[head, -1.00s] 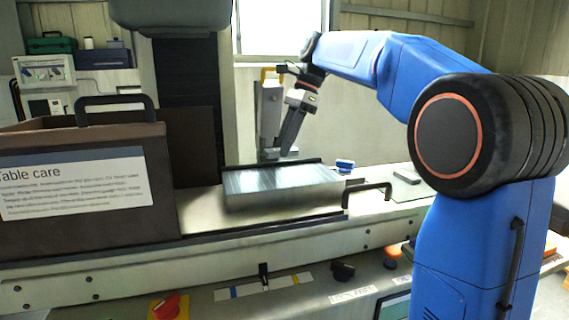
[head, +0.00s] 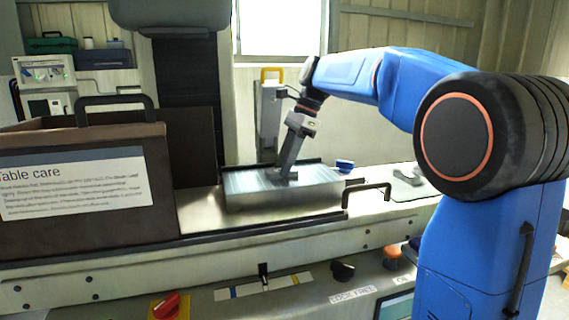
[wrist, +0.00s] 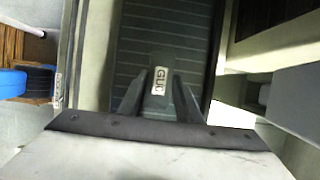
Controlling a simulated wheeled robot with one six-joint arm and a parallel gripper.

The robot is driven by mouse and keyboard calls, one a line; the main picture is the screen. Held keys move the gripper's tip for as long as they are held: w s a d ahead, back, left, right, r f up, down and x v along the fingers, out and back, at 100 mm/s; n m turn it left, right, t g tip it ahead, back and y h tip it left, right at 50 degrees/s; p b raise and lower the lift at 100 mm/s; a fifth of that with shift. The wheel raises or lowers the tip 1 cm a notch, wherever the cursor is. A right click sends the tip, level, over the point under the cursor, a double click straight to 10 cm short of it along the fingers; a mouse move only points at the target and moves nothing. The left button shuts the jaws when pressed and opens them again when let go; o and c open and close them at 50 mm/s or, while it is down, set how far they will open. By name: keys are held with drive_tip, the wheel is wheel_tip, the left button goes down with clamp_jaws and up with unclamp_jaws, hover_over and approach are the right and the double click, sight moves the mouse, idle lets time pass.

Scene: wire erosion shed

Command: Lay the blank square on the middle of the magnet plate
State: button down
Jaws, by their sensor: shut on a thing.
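The blank (wrist: 160,82) is a small grey block with a pale lettered label, held between the two fingers of my gripper (wrist: 157,100) in the wrist view. The magnet plate (wrist: 135,45) shows below it as a dark striped surface. In the head view the magnet plate (head: 260,190) is a silvery ribbed block on the machine bed. My gripper (head: 288,166) points down at the plate's top, right of its middle. The blank's underside is hidden, so I cannot tell if it touches the plate.
A dark rail runs along the plate's back edge. A brown panel with a "Table care" notice (head: 75,185) stands at left. A black handle (head: 367,192) sits at the plate's right, with a small blue item (head: 345,166) behind it. Bare bed (head: 200,205) lies left of the plate.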

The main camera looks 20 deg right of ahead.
drive_tip(key=c, duration=1.3)
unclamp_jaws()
drive_tip(key=shift+r, duration=0.1)
drive_tip(key=v, duration=1.2)
